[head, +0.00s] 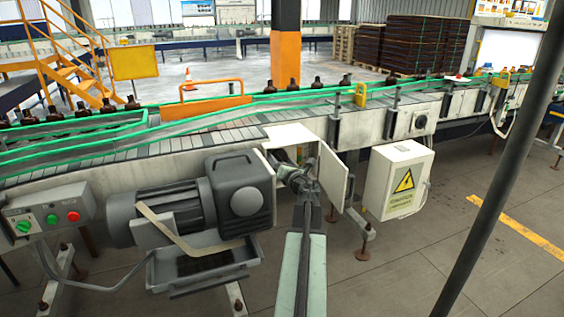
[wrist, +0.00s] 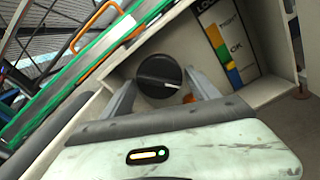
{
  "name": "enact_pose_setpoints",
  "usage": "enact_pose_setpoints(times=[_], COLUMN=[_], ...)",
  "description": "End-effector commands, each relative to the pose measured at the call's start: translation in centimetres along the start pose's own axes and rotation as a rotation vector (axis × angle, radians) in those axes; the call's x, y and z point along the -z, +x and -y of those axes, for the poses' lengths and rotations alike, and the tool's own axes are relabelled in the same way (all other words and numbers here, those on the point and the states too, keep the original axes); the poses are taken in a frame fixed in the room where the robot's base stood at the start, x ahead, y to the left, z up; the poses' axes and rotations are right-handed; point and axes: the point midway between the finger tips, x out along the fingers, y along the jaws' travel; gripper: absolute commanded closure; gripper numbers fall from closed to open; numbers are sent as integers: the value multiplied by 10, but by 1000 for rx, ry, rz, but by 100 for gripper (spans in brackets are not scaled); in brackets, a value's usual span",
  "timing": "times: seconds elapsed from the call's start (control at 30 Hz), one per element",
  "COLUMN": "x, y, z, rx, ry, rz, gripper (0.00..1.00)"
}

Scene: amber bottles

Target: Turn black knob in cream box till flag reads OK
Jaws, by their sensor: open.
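The cream box (head: 288,137) is set in the conveyor's side in the head view, with its door (head: 333,176) swung open. My gripper (head: 299,179) reaches into its opening. In the wrist view the round black knob (wrist: 158,77) has a pale line across its face. My open gripper (wrist: 158,84) has one finger at the knob's lower left and one at its right; I cannot tell whether they touch it. A label (wrist: 226,38) at right carries lettering, including OK, and coloured bands. A small orange piece (wrist: 188,98) shows beside the right finger; I cannot tell whether it is the flag.
A grey motor (head: 180,205) stands left of the box, close to my arm. A white box with a yellow warning sign (head: 404,181) hangs at right. The conveyor (head: 215,136) with green rails runs above. A dark post (head: 500,160) crosses the right side. Floor is clear at lower right.

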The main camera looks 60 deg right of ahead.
Motion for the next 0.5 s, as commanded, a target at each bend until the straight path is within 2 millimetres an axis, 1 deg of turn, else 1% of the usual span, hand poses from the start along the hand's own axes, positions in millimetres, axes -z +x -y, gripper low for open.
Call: enact_pose_setpoints(times=[0.07,0.1,0.17,0.2,0.23,0.27,0.3,0.5], x=[0,0,0,0,0,-3,-2,-2], y=[0,0,-1,-1,-1,-1,-1,-2], z=[0,0,0,0,0,7,5,3], rx=[0,0,0,0,0,7,4,4], ry=[0,0,0,0,0,0,0,26], rz=[0,0,0,0,0,3,2,2], gripper=[31,42,59,70,78,80,80,80])
